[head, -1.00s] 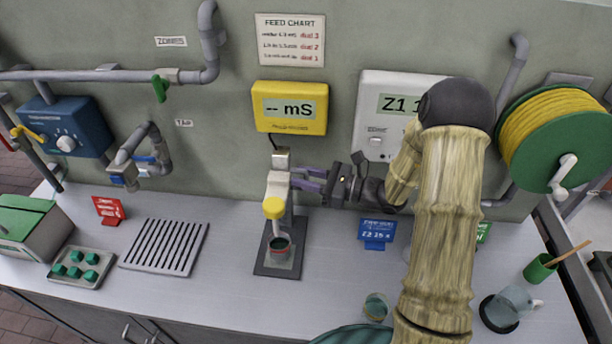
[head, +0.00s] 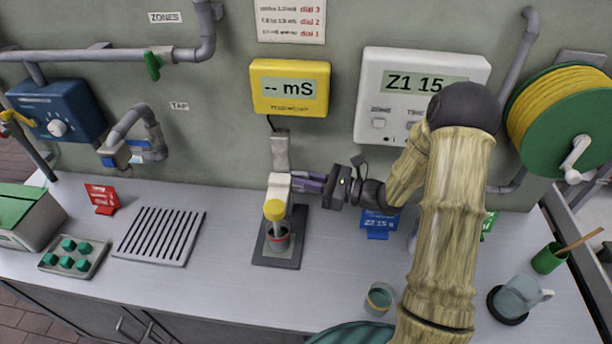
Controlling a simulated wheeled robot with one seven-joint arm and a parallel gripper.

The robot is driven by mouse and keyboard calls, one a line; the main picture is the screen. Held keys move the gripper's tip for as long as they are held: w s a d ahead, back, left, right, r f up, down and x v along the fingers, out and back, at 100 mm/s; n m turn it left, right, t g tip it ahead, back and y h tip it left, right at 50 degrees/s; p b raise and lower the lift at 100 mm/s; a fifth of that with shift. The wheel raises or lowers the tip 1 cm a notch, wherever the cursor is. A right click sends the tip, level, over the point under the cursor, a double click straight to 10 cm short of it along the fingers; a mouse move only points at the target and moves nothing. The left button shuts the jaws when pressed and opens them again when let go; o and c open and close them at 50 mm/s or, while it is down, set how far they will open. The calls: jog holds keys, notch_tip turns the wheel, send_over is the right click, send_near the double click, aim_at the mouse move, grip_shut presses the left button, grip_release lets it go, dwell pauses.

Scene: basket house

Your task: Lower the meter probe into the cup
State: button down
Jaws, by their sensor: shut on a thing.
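The meter probe has a white carriage (head: 279,187) with a yellow cap (head: 274,209) at its front, on a stand in front of the wall. The cup (head: 279,240) stands on the stand's dark base (head: 276,258), directly below the yellow cap. The yellow meter (head: 290,88) above reads "-- mS".
A slotted drain plate (head: 160,235) and a tray (head: 76,256) of green pieces lie to the left. The counter between stand and glass is clear.

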jog(key=shift+f, duration=0.55)
jog(key=c, duration=1.5)
grip_release()
jog(key=shift+c, duration=0.2)
jog(key=b+v, duration=0.3)
jog(key=v, duration=1.4)
jog(key=shift+d, duration=0.3)
